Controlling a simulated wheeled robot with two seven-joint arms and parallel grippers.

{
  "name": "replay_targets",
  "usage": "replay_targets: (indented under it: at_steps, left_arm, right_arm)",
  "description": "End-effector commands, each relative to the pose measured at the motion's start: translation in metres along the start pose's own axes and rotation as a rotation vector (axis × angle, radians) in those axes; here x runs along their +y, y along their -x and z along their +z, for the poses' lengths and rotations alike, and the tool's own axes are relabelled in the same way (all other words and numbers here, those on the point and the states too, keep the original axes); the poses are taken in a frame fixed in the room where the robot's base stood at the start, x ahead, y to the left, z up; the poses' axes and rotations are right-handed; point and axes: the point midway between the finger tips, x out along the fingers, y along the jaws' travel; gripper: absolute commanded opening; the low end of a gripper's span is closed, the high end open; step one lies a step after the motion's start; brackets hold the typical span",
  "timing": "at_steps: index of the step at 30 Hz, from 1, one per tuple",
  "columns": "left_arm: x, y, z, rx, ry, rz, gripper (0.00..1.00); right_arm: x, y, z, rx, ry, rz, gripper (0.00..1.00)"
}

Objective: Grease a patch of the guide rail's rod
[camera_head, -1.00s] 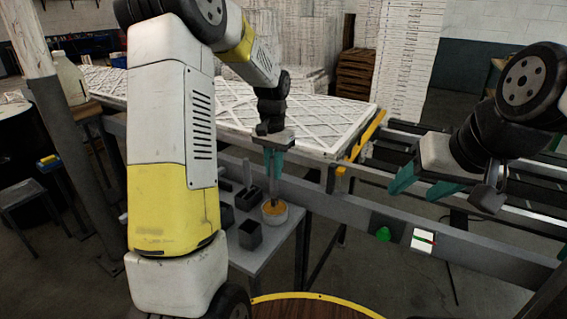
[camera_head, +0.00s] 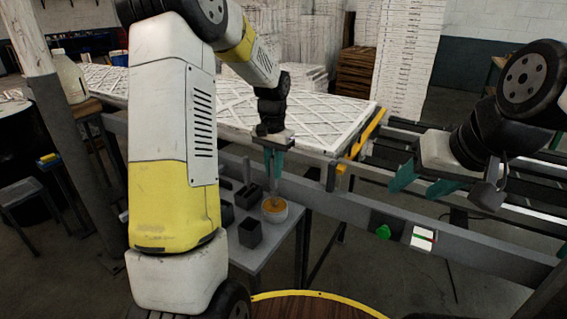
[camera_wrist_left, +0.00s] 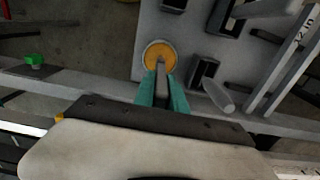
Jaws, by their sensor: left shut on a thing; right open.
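My left gripper (camera_head: 273,168) is shut on a thin upright tool, seen between its teal fingers in the left wrist view (camera_wrist_left: 161,78). The tool's lower end is over or in a round pale pot (camera_head: 285,217) of orange-yellow grease (camera_wrist_left: 158,52); I cannot tell whether it touches the grease. The pot stands on a small grey table (camera_head: 270,250). My right gripper (camera_head: 421,182) is open and empty above the conveyor's grey side beam (camera_head: 345,210). Long metal bars (camera_head: 510,205) run at the right; I cannot tell which is the guide rail's rod.
Dark square holders (camera_head: 250,232) stand close beside the pot. A large white-framed filter (camera_head: 310,115) lies on the conveyor behind the left gripper. A green knob (camera_head: 383,232) and a white box (camera_head: 423,239) are on the side beam. A yellow bar (camera_head: 368,133) edges the filter.

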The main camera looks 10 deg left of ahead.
Motion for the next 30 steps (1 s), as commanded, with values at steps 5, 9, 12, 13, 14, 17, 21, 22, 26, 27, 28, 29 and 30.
replay_targets:
  at_steps: [5,9,12,13,14,17,21,22,26,27,28,29,30]
  left_arm:
    - [0.0,-0.002,0.0,-0.001,0.0,0.001,0.0]
    - [0.0,-0.002,0.0,-0.001,0.0,0.001,0.0]
    - [0.0,-0.002,0.0,-0.001,0.0,0.001,0.0]
    - [0.0,-0.002,0.0,-0.001,0.0,0.001,0.0]
    - [0.0,-0.002,0.0,-0.001,0.0,0.001,0.0]
    - [0.0,0.003,0.0,-0.001,0.0,0.001,0.0]
    - [0.0,0.015,0.0,0.001,0.0,0.0,0.0]
    - [0.0,0.017,0.0,0.0,0.0,0.0,0.0]
    - [0.0,0.028,-0.001,0.001,0.0,0.0,0.0]
    - [0.0,0.032,-0.001,0.001,0.0,-0.001,0.0]
    - [0.0,0.034,-0.001,0.002,0.0,-0.001,0.0]
    - [0.0,0.036,-0.001,0.002,0.0,-0.001,0.0]
    - [0.0,0.04,0.0,0.001,0.0,-0.001,0.0]
  right_arm:
    - [0.0,0.0,0.0,0.0,0.0,0.0,0.55]
    - [0.0,0.0,0.0,0.0,0.0,0.0,0.55]
    - [0.0,0.0,0.0,0.0,0.0,0.0,0.55]
    - [0.0,0.0,0.0,0.0,0.0,0.0,0.55]
    - [0.0,0.0,0.0,0.0,0.0,0.0,0.55]
    - [0.0,0.0,0.0,0.0,0.0,0.0,0.55]
    - [0.0,0.0,0.0,0.0,0.0,0.0,0.55]
    - [0.0,0.0,0.0,0.0,0.0,0.0,0.55]
    - [0.0,0.0,0.0,0.0,0.0,0.0,0.55]
    - [0.0,0.0,0.0,0.0,0.0,0.0,0.55]
    - [0.0,0.0,0.0,0.0,0.0,0.0,0.55]
    - [0.0,0.0,0.0,0.0,0.0,0.0,0.55]
    - [0.0,0.0,0.0,0.0,0.0,0.0,0.55]
